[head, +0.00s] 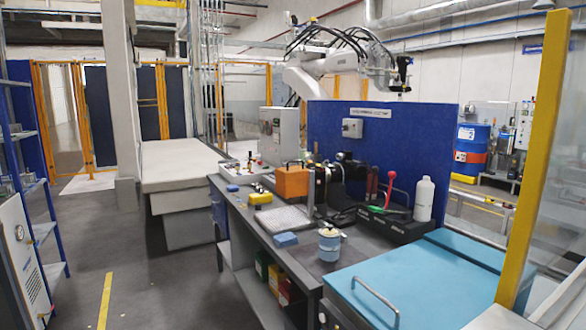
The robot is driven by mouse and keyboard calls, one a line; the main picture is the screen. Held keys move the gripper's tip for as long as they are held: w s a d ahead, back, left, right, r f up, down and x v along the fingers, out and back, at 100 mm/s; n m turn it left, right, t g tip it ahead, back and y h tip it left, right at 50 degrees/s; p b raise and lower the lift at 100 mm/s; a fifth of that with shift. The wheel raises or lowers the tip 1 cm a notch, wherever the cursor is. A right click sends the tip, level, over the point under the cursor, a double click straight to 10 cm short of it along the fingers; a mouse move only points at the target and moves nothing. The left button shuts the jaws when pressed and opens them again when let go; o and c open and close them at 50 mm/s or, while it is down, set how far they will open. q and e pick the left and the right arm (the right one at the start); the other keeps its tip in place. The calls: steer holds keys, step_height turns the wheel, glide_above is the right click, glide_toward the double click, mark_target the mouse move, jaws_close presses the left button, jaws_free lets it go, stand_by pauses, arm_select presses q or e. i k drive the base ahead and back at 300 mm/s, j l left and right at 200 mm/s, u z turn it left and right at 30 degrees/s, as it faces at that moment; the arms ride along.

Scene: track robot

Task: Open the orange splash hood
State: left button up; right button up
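An orange box-shaped cover (292,182), which looks like the splash hood, sits on the grey workbench (262,228) in the middle of the view. It stands in front of the blue panel, beside dark machine parts (325,185). It appears lowered, but it is too small to tell for certain whether it is shut. Neither of my grippers is in view.
A light blue lid (410,285) with a metal handle (375,298) fills the lower right, beside a yellow post (530,150). A white bottle (424,200), a blue-white canister (329,245) and a blue block (285,239) stand on the bench. The floor at left is clear.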

mark_target(291, 181)
steer(key=i+j, duration=0.2)
steer(key=k+j+z, duration=0.15)
steer(key=i+j+z, duration=0.15)
steer(key=i+j, duration=0.2)
steer(key=i+j+z, duration=0.1)
steer(key=i+j, duration=0.2)
steer(key=i+j+z, duration=0.15)
steer(key=i+j, duration=0.15)
steer(key=j, duration=0.15)
steer(key=i+j+z, duration=0.1)
steer(key=i+j, duration=0.15)
steer(key=j, duration=0.2)
